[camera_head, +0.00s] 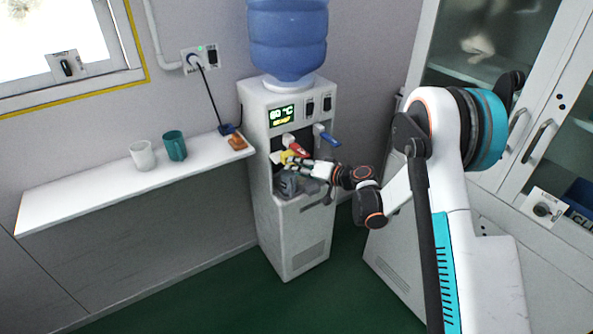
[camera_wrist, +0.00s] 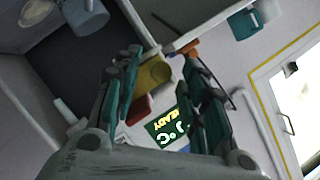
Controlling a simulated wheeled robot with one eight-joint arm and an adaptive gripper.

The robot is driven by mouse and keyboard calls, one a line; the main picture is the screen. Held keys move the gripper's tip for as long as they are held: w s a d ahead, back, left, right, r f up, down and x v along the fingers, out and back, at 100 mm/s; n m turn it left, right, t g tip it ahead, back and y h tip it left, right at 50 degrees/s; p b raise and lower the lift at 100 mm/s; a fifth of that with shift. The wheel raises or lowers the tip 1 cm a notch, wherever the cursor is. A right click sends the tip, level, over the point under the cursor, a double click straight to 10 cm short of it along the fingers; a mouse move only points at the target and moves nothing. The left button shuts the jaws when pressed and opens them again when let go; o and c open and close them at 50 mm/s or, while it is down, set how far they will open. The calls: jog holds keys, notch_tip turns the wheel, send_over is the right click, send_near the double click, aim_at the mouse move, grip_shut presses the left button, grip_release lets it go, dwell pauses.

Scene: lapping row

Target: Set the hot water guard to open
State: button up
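The water dispenser (camera_head: 263,187) stands against the wall with a blue bottle on top. Its red tap lever (camera_head: 298,149) is on the front, with the yellow guard (camera_head: 286,157) beside it. In the wrist view the yellow guard (camera_wrist: 153,73) lies between my fingers, nearer the left one, and the red lever (camera_wrist: 138,110) shows behind it. My gripper (camera_head: 303,163) is at the dispenser's tap recess. In the wrist view its fingers (camera_wrist: 163,55) are apart, with a gap to the right of the guard. Whether the left finger touches the guard cannot be told.
The blue tap lever (camera_head: 328,136) is right of the red one. A lit green display (camera_head: 282,115) is above the taps. A shelf (camera_head: 85,192) at left holds a white mug (camera_head: 143,155) and a teal mug (camera_head: 175,146). A glass-door cabinet (camera_head: 490,110) stands at right.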

jog(key=shift+w+a+f, duration=0.15)
jog(key=shift+w+a, duration=0.2)
jog(key=shift+a, duration=0.1)
grip_shut()
jog(key=s+a, duration=0.2)
jog(key=a, duration=0.1)
jog(key=shift+s+a, duration=0.15)
grip_release()
jog(key=shift+a, duration=0.1)
